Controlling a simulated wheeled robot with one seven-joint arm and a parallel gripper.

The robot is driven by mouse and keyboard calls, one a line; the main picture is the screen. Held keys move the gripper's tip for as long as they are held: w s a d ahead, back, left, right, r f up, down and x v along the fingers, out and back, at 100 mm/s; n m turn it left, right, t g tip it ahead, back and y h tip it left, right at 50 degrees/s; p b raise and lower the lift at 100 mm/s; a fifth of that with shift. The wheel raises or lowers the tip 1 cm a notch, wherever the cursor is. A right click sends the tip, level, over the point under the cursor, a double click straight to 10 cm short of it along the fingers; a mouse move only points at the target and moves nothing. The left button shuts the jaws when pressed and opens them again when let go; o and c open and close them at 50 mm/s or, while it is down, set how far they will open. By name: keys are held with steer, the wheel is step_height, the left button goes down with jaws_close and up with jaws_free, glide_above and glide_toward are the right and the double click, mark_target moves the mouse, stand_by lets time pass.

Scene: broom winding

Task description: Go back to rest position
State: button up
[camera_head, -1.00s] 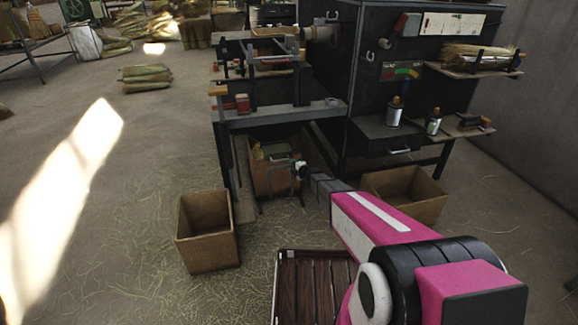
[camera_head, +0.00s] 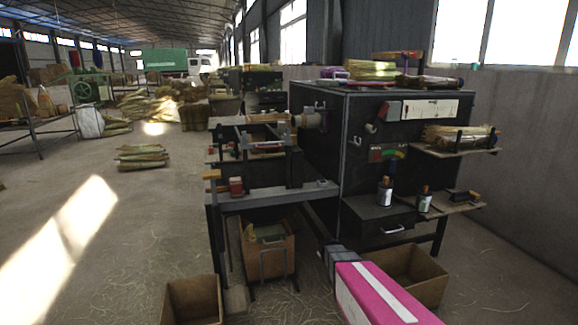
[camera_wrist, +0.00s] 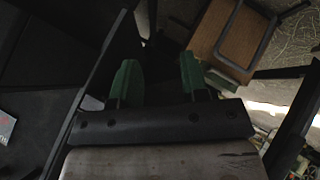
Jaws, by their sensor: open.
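My gripper shows in the wrist view (camera_wrist: 160,82), with two green fingers standing apart and nothing between them. In the head view, my pink and white arm reaches up from the bottom edge towards the dark winding machine (camera_head: 375,130). The fingers cannot be made out there against the dark area below the machine. In the wrist view, a brown box (camera_wrist: 232,35) with a grey metal frame lies beyond the right finger.
A cardboard box (camera_head: 196,303) stands on the floor at front left, another box (camera_head: 425,262) right of my arm. A box (camera_head: 285,240) sits under the machine's bench (camera_head: 270,196). Bottles stand on the side shelf (camera_head: 452,204).

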steer(key=s+r+m+g, duration=0.2)
steer(key=s+g, duration=0.1)
steer(key=s, duration=0.5)
steer(key=s+r+m+g+y, duration=0.1)
steer(key=s+r+m+g, duration=0.1)
steer(key=s, duration=0.7)
steer(key=s+d+r+m+g+y, duration=0.1)
steer(key=s+m+g, duration=0.3)
steer(key=s, duration=0.4)
steer(key=shift+s+r, duration=0.4)
steer(key=shift+r, duration=0.5)
